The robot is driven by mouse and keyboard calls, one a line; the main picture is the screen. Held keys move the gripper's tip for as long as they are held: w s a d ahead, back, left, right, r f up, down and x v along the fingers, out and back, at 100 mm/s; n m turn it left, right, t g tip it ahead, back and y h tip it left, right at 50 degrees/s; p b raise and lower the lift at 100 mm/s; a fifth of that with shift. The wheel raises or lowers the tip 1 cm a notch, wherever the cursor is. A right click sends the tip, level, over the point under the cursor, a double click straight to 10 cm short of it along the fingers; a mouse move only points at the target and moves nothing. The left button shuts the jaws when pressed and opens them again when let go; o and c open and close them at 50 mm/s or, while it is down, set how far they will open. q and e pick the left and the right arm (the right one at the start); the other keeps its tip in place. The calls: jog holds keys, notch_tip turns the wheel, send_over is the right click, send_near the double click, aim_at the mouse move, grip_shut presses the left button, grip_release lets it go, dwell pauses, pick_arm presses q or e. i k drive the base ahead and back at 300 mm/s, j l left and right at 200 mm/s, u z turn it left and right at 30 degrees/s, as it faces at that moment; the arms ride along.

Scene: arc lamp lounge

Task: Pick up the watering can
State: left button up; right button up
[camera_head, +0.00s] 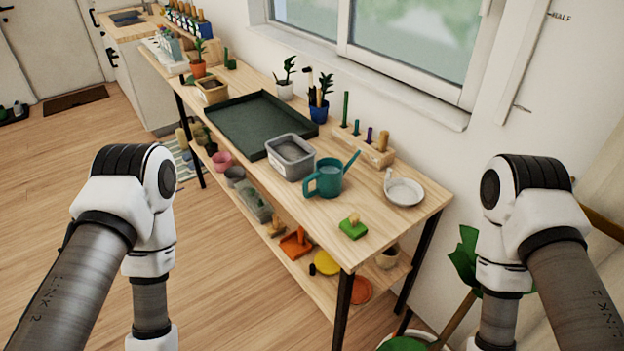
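A teal watering can (327,181) stands upright on the wooden bench top. Its handle is on the left side and its spout points up to the right. It stands just right of a grey square tub (291,157). My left arm comes in at the left and my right arm at the right, both apart from the bench top. Neither gripper shows; both lie below the bottom edge of the picture. Nothing touches the can that I can see, apart from the bench and possibly the tub.
A dark tray (250,122) lies behind the tub. A white pan (404,191), a green-topped block (353,228) and a wooden peg stand (371,151) surround the can. A window and wall close off the back. A leafy plant (466,258) stands at right.

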aim_at(330, 172)
jog(key=z, duration=0.15)
jog(key=i+j+z, duration=0.35)
jog(key=j+z, duration=0.15)
jog(key=i+j+z, duration=0.2)
jog(key=j, duration=0.25)
jog(key=j+z, duration=0.25)
jog(key=j, duration=0.1)
